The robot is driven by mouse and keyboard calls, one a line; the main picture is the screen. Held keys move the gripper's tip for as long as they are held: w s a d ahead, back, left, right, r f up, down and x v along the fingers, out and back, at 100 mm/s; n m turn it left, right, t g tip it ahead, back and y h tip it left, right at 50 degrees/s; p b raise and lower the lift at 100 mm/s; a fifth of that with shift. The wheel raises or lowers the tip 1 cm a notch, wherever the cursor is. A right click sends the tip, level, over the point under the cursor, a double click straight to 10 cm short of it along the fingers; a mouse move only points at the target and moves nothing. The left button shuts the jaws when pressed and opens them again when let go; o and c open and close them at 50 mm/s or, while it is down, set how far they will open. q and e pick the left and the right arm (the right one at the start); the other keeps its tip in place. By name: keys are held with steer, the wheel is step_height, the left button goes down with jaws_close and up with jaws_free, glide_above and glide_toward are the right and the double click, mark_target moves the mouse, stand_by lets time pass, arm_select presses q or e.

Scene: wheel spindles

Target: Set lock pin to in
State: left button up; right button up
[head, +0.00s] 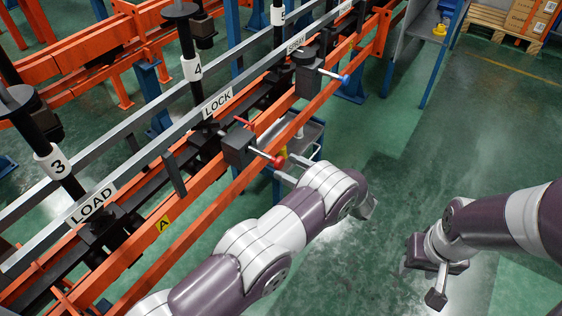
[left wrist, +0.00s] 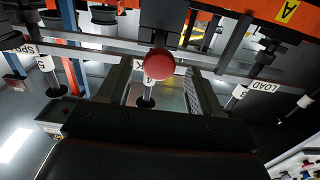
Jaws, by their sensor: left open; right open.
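The lock pin is a rod with a red knob (head: 277,161) sticking out of a dark block (head: 237,146) by the LOCK label (head: 217,102). My left gripper (head: 291,169) is open just in front of the knob. In the left wrist view the red knob (left wrist: 160,63) shows between and beyond the two open fingers (left wrist: 160,90), apart from them as far as I can tell. How far the pin sits in its block is unclear. My right gripper (head: 430,276) is open and empty over the floor at the right.
The orange rail (head: 205,181) runs along the line, with spindle posts marked 3 (head: 58,162) and 4 (head: 193,68) behind. A grey tray (head: 305,139) is below the red knob.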

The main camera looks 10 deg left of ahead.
mark_target(269, 156)
arm_select(q)
steer(key=shift+x, duration=1.95)
steer(key=shift+d, duration=0.1)
jaws_close()
steer(key=shift+x, duration=1.75)
steer(key=shift+d+r, duration=0.1)
steer(key=shift+d, duration=0.05)
steer(key=shift+c, duration=0.9)
jaws_free()
steer(key=shift+o, duration=0.9)
steer(key=shift+a, duration=0.2)
steer(key=v, duration=1.2)
steer(key=shift+d, duration=0.35)
